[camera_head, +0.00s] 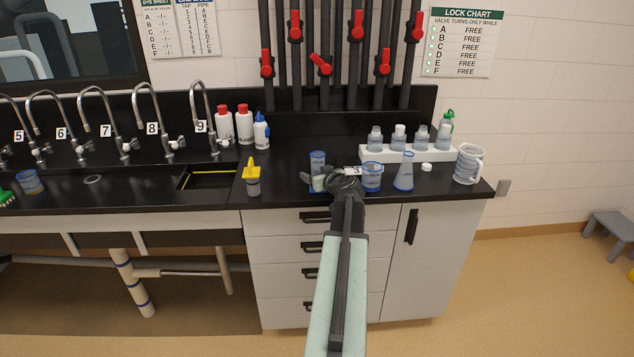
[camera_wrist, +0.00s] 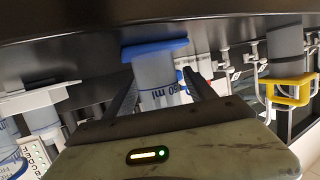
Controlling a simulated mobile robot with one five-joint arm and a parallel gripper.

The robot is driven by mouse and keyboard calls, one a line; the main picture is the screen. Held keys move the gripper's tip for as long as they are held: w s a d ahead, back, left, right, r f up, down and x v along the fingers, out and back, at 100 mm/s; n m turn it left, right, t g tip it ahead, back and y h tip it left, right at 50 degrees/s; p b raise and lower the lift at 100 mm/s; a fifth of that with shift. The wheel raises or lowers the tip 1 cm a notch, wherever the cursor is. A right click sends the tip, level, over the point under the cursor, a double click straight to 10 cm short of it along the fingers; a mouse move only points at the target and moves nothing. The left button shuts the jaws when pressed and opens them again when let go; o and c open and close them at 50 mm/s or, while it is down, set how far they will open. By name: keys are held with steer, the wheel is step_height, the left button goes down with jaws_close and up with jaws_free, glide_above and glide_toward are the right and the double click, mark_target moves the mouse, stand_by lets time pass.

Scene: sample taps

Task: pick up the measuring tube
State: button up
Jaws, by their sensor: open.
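The measuring tube (camera_head: 317,160) stands upright on the black counter, a clear cylinder with a blue foot. My gripper (camera_head: 328,182) is low in front of it and hides much of its lower part. In the wrist view, which is upside down, the tube (camera_wrist: 155,72) shows its blue foot and a "50 ml" mark. It lies between the two dark fingers of my gripper (camera_wrist: 160,82), which are apart. Whether either finger touches the tube cannot be told.
A beaker (camera_head: 371,177) and a conical flask (camera_head: 404,172) stand close to the right, with a jug (camera_head: 468,164) beyond. A white rack (camera_head: 376,156) with several bottles is behind. The counter's front edge is near.

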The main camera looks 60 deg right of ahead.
steer(key=shift+w+d+f, duration=0.1)
steer(key=shift+w+d, duration=0.05)
steer(key=shift+w, duration=0.1)
steer(key=shift+s, duration=0.1)
steer(key=shift+c, duration=0.8)
jaws_close()
